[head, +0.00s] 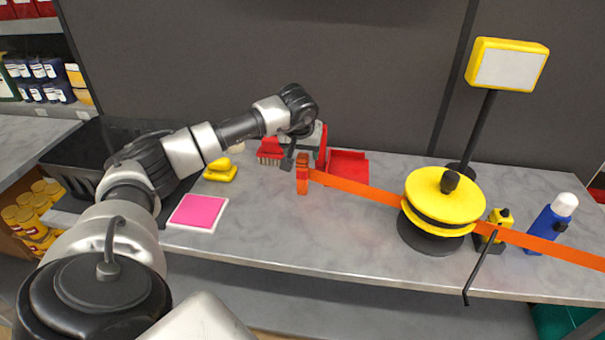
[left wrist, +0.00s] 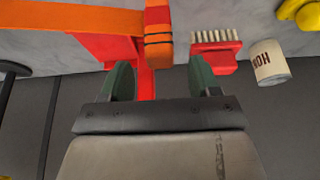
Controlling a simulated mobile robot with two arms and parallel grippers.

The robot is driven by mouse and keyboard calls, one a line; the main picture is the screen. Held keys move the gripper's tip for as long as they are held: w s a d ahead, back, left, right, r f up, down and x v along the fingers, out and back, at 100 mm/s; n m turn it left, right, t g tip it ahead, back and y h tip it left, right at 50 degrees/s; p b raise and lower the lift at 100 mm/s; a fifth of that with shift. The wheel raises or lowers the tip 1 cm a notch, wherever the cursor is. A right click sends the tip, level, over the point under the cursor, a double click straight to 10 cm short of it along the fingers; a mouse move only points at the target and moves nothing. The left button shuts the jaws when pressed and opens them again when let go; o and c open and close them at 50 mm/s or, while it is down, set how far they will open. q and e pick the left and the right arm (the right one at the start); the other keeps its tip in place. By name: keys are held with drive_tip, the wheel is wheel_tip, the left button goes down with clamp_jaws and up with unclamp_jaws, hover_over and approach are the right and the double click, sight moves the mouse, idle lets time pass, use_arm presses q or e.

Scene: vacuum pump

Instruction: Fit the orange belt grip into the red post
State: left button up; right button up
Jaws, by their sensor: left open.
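The orange belt grip (head: 302,180), a short upright block, stands at the left end of the taut orange belt (head: 365,190). It also shows in the left wrist view (left wrist: 158,35), with dark bands around it. A red upright (head: 322,148), which looks like the red post, is just behind it. In the left wrist view the red upright (left wrist: 146,82) appears between my fingers, and the grip overlaps its end. I cannot tell whether the grip is seated in it. My left gripper (left wrist: 161,78) is open, its green fingers apart from the grip. My right gripper is out of view.
The belt runs right around a yellow pulley (head: 443,195). A red tray (head: 348,165) and red brush (head: 270,150) are behind. A pink pad (head: 198,212) and yellow object (head: 221,170) lie left. A blue bottle (head: 552,225) stands right. The front counter middle is clear.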

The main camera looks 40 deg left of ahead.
sight(303, 155)
use_arm(q)
drive_tip(key=p+x, duration=0.1)
drive_tip(key=x, duration=0.3)
drive_tip(key=shift+f+p, duration=0.1)
drive_tip(key=shift+p, duration=0.25)
drive_tip(key=shift+w+a+f, duration=0.2)
drive_tip(key=shift+f, duration=0.3)
drive_tip(key=c, duration=1.1)
drive_tip(key=shift+r, duration=0.15)
